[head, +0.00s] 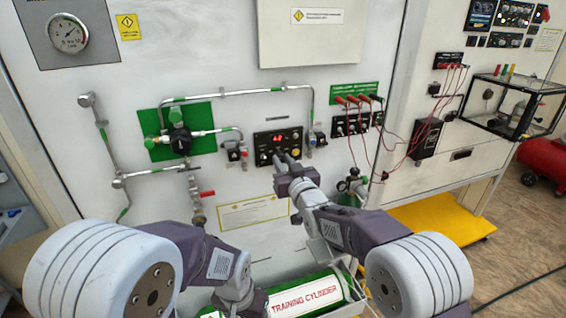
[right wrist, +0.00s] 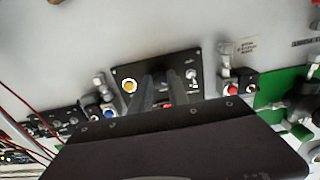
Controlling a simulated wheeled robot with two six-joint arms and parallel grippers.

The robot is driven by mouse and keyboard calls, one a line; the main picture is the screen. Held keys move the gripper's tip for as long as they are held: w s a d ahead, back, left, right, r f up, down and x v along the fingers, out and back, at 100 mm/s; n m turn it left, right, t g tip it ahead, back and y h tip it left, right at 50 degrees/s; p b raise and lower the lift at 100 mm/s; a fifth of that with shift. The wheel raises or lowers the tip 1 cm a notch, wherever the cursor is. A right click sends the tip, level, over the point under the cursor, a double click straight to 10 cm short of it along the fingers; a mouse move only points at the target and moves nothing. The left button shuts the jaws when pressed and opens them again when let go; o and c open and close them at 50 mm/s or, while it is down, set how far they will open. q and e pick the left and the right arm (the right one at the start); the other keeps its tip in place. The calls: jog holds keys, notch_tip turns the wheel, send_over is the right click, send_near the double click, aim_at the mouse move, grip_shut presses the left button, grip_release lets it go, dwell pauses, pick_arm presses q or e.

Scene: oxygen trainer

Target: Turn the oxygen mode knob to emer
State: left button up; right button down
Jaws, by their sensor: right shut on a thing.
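The black oxygen panel (head: 262,139) with a red lit display (head: 277,137) is on the white wall, near the middle of the head view. My right gripper (head: 286,160) reaches its lower edge, fingers shut on a small knob there. The fingers hide the knob, so its pointer and the mode labels cannot be read. In the right wrist view the panel (right wrist: 124,73) appears turned over, with the two fingers (right wrist: 166,85) against its face. A yellow button (right wrist: 129,86) and a toggle switch (right wrist: 191,74) flank them. My left gripper (head: 240,298) is low, by the cylinder; its jaws are unclear.
A green training cylinder (head: 305,294) lies below. Pipes and a regulator on a green plate (head: 203,113) are left of the panel. Red leads (head: 372,150) hang to the right. A small valve with a blue button (right wrist: 108,116) and one with a red button (right wrist: 229,90) flank the panel.

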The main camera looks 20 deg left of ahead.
jog(key=m+b, duration=0.2)
jog(key=m, duration=0.1)
jog(key=shift+f+m+b, duration=0.15)
jog(key=shift+m+b, duration=0.25)
jog(key=m+b, duration=0.1)
jog(key=m, duration=0.2)
jog(key=shift+m+b, duration=0.35)
jog(key=shift+m, duration=0.05)
jog(key=m+b, duration=0.1)
jog(key=m, duration=0.1)
jog(key=shift+m, duration=0.3)
jog(key=m+b, duration=0.1)
jog(key=m, duration=1)
jog(key=shift+r+b, duration=0.2)
jog(key=shift+b, duration=0.2)
jog(key=shift+m, duration=0.5)
jog(key=c, duration=1.3)
grip_release()
